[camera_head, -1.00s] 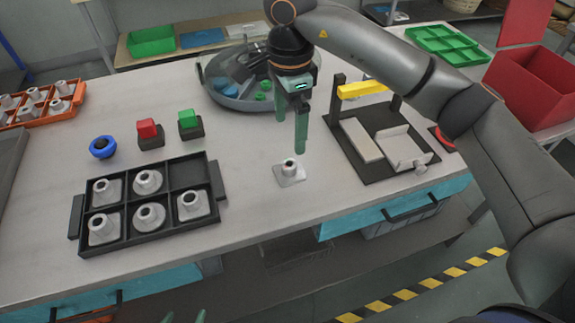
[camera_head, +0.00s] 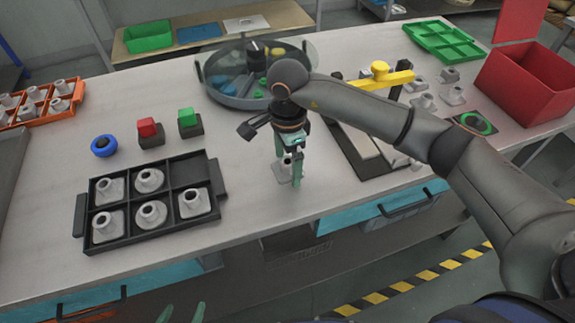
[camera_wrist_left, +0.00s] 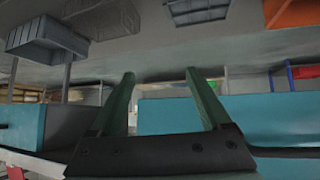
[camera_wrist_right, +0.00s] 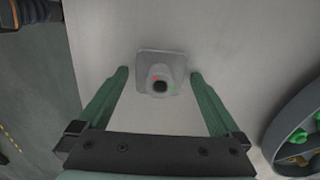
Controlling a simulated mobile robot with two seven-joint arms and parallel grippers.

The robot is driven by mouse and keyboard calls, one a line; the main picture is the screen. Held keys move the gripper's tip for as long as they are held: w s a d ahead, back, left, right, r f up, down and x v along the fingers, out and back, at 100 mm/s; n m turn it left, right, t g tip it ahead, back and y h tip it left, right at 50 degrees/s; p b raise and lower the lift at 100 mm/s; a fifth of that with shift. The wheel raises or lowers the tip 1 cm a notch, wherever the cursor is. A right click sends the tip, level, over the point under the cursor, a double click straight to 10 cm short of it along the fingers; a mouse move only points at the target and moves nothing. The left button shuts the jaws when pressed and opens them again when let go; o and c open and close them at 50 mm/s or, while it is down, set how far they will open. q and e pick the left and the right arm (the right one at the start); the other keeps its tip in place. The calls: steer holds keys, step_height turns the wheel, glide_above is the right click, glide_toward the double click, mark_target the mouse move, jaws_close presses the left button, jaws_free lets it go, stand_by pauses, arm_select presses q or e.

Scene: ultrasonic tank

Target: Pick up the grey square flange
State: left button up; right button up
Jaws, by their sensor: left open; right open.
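The grey square flange (camera_head: 281,173) stands upright on the bench right of the black tray, with its short hollow neck up. In the head view my right gripper (camera_head: 294,181) partly hides it. In the right wrist view the flange (camera_wrist_right: 160,62) lies between and slightly beyond the tips of my open right gripper (camera_wrist_right: 158,78), with a gap on each side. My left gripper (camera_head: 183,313) shows only its green fingertips at the bottom edge of the head view. In the left wrist view my left gripper (camera_wrist_left: 158,80) is open and empty, facing blue drawer fronts.
A black tray (camera_head: 150,237) holds several grey flanges and has an empty compartment. Red (camera_head: 147,128) and green (camera_head: 188,119) buttons stand behind it. A round tank (camera_head: 232,100) is at the back, and a fixture with a yellow bar (camera_head: 385,80) is to the right.

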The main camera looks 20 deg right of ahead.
steer(key=c, duration=1.4)
steer(key=shift+r, duration=0.15)
